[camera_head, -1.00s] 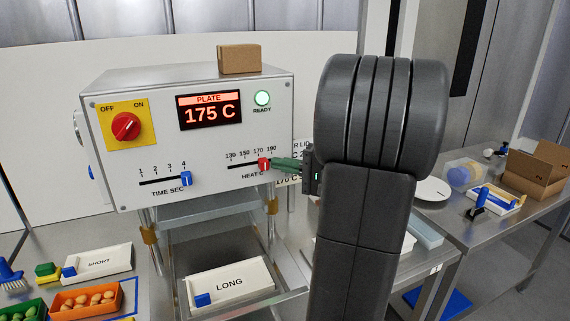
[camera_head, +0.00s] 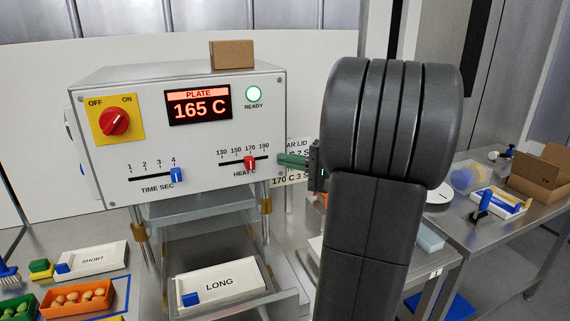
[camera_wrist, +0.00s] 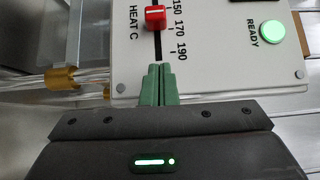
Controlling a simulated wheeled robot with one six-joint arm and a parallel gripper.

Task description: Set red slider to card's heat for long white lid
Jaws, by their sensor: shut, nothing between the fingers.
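The red slider (camera_head: 250,162) sits on the HEAT C scale, just under the 170 mark; in the wrist view the red slider (camera_wrist: 155,16) is between 150 and 170. The plate display (camera_head: 199,104) reads 165 C. My gripper (camera_head: 279,160) is shut and empty, to the right of the slider with a gap between; in the wrist view its green fingertips (camera_wrist: 160,68) are near the 190 end. The long white lid (camera_head: 230,293), marked LONG, lies under the machine.
The blue TIME SEC slider (camera_head: 177,175) is at 4. The red knob (camera_head: 114,122) and the green READY light (camera_head: 254,94) are on the same panel. A small cardboard box (camera_head: 232,54) stands on top. My arm hides the area right of the machine.

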